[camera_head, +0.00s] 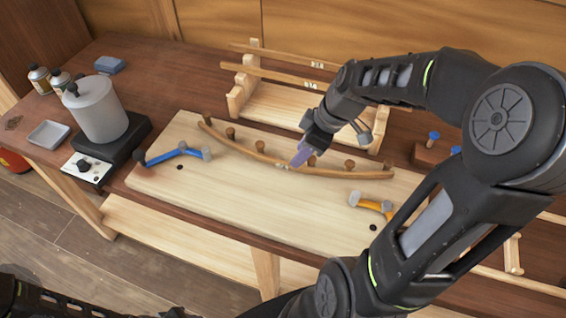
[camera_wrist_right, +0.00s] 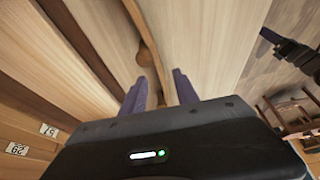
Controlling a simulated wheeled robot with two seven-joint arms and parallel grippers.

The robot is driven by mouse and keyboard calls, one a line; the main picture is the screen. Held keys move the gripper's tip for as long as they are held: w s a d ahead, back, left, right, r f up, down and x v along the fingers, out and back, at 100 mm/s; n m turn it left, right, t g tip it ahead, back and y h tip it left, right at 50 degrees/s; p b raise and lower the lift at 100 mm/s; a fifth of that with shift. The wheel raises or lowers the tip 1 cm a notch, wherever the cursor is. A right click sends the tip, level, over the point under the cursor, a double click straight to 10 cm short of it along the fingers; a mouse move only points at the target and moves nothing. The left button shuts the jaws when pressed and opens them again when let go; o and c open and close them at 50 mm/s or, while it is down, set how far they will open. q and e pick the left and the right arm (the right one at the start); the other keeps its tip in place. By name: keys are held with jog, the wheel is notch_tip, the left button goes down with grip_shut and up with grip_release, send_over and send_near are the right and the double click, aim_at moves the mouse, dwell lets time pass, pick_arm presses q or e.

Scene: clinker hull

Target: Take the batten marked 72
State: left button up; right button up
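A thin curved batten (camera_head: 235,146) lies bent along several round wooden pegs on the pale board (camera_head: 190,218). A small pale patch shows on it beside my gripper, too small to read. My right gripper (camera_head: 300,156) is at the middle of this batten, pointing down. In the right wrist view its two purple fingers (camera_wrist_right: 160,90) stand apart, and the batten (camera_wrist_right: 151,45) runs into the gap between them. Straighter battens (camera_head: 285,76) lie on a wooden rack (camera_head: 236,101) behind, with small white labels; their numbers are not surely readable in either view.
A blue-handled clamp (camera_head: 180,151) sits at the board's left and an orange one (camera_head: 371,204) at its right. A grey canister (camera_head: 97,110) on a black heater, a tray (camera_head: 48,134) and bottles stand at the left. A wooden block with blue pegs (camera_head: 430,154) is right.

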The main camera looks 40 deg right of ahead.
aim_at(283, 164)
jog(key=p+x, duration=0.1)
jog(key=x, duration=0.4)
dwell(0.5)
grip_shut()
dwell(0.5)
